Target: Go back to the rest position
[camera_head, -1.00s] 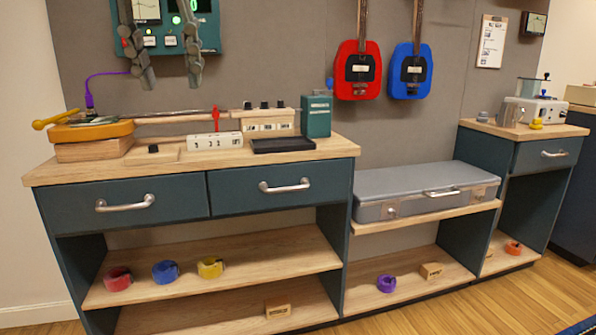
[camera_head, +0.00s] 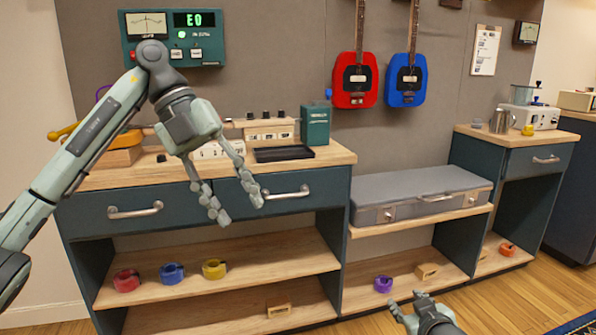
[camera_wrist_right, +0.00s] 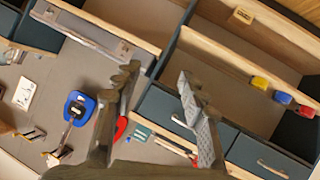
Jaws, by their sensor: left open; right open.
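My left gripper (camera_head: 238,211) is open and empty. It hangs fingers down in front of the workbench drawers, its arm coming in from the left and covering part of the bench top. My right gripper (camera_head: 405,300) shows at the bottom edge of the head view, low in front of the shelves, open and empty. In the right wrist view its two fingers (camera_wrist_right: 157,76) stand apart with nothing between them.
The wooden bench top (camera_head: 335,156) carries a black tray (camera_head: 284,154) and a teal box (camera_head: 315,125). A grey case (camera_head: 420,192) lies on the middle shelf. Red (camera_head: 354,85) and blue (camera_head: 406,85) guitars hang behind. Floor at the right is clear.

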